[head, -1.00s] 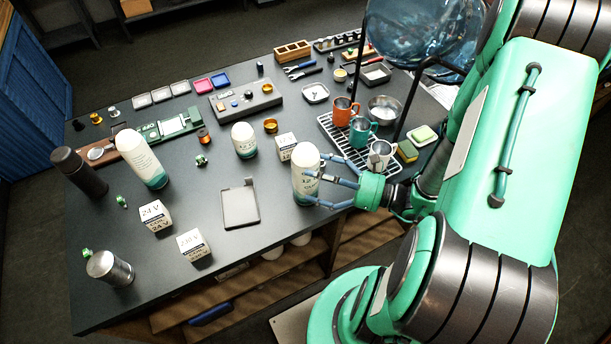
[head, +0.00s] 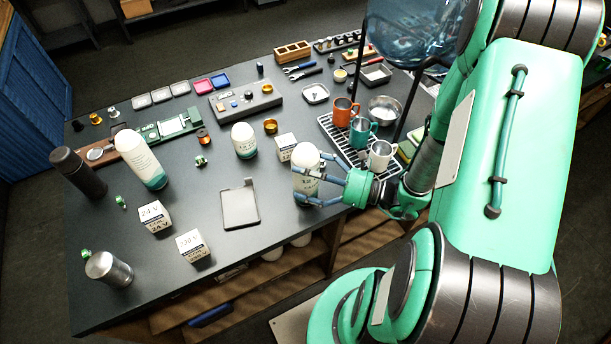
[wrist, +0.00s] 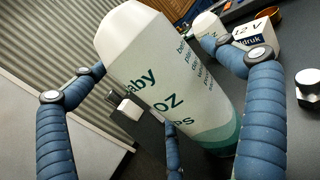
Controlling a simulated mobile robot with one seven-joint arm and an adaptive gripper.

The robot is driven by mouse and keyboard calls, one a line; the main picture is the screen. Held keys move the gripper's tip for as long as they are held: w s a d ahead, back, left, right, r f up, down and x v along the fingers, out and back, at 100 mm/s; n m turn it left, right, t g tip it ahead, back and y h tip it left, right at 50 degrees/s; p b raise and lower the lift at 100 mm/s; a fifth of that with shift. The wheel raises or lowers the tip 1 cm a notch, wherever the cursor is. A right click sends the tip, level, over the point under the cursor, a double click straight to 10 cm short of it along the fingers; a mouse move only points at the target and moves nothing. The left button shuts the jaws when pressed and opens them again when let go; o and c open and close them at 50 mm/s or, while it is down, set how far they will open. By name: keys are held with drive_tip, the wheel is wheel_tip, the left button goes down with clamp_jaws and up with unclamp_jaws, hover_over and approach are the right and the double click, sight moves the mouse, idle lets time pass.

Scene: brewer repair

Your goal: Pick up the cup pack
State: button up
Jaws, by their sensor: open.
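A white cup pack (head: 306,166) with a rounded top and a teal base stands upright near the table's front edge. In the wrist view the pack (wrist: 165,75) fills the middle, with partly visible print including "oz". My gripper (head: 318,181) is open at the pack's right side, its blue fingers reaching around it.
A white labelled box (head: 286,146) and a smaller white pack (head: 244,140) stand behind and left of the cup pack. A flat grey tray (head: 240,206) lies to its left.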

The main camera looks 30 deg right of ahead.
sight(304, 166)
drive_tip(key=c, duration=1.5)
drive_tip(key=shift+r, duration=0.15)
drive_tip(key=shift+r+p, duration=0.55)
drive_tip(key=shift+r, duration=0.9)
drive_tip(key=shift+s+r, duration=0.15)
drive_tip(key=shift+r, duration=0.15)
drive_tip(key=shift+s+a+r+p, duration=0.2)
drive_tip(key=shift+s+p, duration=0.1)
drive_tip(key=shift+s, duration=2.3)
drive_tip(key=shift+s+a+r+p, duration=0.2)
drive_tip(key=shift+s+p, duration=0.1)
drive_tip(key=shift+s, duration=2.3)
drive_tip(key=shift+s+a+r+p, duration=0.2)
drive_tip(key=shift+s+p, duration=0.1)
drive_tip(key=shift+s, duration=2.3)
